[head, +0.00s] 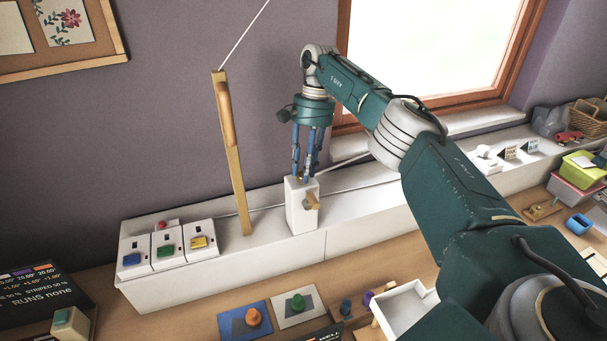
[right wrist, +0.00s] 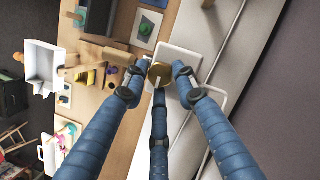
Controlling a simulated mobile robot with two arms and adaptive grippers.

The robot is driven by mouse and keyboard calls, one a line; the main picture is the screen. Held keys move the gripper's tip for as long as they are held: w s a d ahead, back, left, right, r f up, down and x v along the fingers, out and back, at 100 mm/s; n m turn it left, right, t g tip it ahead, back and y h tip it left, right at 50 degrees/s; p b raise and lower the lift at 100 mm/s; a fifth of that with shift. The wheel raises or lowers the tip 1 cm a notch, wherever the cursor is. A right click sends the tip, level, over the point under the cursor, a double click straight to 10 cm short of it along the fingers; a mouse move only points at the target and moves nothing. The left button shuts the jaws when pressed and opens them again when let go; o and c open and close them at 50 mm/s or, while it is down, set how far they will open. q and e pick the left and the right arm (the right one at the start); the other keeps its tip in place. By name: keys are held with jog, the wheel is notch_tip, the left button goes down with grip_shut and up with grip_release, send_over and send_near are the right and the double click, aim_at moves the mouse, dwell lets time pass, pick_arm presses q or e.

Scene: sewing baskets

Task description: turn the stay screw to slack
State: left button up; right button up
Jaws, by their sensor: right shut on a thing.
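A white post (head: 300,217) stands on the long white ledge below the window, with a wooden peg (head: 312,203) sticking out of its front. My right gripper (head: 303,177) points straight down at the post's top, with its blue fingers closed in. In the right wrist view, a round brass screw head (right wrist: 160,72) with a pale mark sits between the fingertips, over the post's white top (right wrist: 180,60). The gripper is shut on this screw. The fingers hide much of it in the head view. My left gripper is out of view.
A tall wooden pole (head: 236,170) with a thin white cord at its top stands left of the post. White switch boxes (head: 168,245) sit on the ledge's left end. A blue mat (head: 240,325) and a white open box (head: 405,305) lie on the table in front.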

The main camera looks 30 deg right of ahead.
jog(key=shift+f+n+g+h, duration=0.1)
jog(key=shift+n+g+h, duration=0.25)
jog(key=shift+n, duration=1.05)
jog(key=o, duration=0.6)
jog(key=shift+o, duration=0.7)
jog(key=shift+w, duration=0.1)
notch_tip(320, 180, up, 5)
jog(key=p, duration=0.4)
jog(key=shift+f, duration=0.1)
jog(key=shift+r, duration=0.7)
